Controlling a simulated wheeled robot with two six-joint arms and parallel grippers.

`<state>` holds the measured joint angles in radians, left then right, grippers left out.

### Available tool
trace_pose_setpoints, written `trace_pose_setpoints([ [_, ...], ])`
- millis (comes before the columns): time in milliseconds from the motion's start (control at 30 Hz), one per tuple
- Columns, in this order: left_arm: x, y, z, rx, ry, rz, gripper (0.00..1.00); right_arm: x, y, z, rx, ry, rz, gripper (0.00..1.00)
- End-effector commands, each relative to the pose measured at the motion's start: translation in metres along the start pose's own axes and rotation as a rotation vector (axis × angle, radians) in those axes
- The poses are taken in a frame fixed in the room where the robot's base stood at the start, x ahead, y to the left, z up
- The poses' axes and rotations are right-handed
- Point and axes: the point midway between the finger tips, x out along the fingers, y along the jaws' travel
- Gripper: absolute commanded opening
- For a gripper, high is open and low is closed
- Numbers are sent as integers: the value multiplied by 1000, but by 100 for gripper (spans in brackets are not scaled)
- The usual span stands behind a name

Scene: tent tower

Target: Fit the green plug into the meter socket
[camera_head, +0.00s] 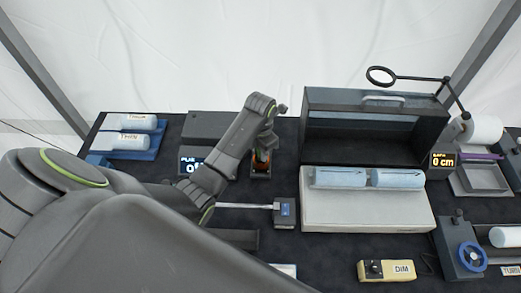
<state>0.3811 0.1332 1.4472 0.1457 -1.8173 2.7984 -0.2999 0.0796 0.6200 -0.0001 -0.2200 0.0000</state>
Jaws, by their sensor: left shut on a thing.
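My left arm comes in from the left, and its gripper (263,146) points down at the back middle of the table. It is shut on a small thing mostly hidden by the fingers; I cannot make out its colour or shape. Just below the fingertips is a small dark holder with an orange-brown part (261,160). A dark box with a lit display (192,166), perhaps the meter, stands just left of the gripper, partly behind my arm. I cannot pick out the green plug or the socket opening. My right gripper is not in view.
A dark open-fronted case (375,98) and a pale block with two blue rolls (365,215) stand to the right. A rod with a dark end block (285,213) lies in front. A magnifier (381,76), dimmer box (386,270) and blue-wheeled device (460,262) are farther right.

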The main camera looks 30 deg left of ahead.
Motion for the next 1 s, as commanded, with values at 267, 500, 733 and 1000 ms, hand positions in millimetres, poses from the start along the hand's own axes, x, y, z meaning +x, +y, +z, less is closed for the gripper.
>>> trace_pose_setpoints([
  [267,0,0,0,0,0,0,5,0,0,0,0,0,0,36],
  [500,0,0,0,0,-1,0,5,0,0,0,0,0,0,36],
  [733,0,0,0,0,0,0,5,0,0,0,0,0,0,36],
  [1000,6,0,0,0,0,0,5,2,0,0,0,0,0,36],
])
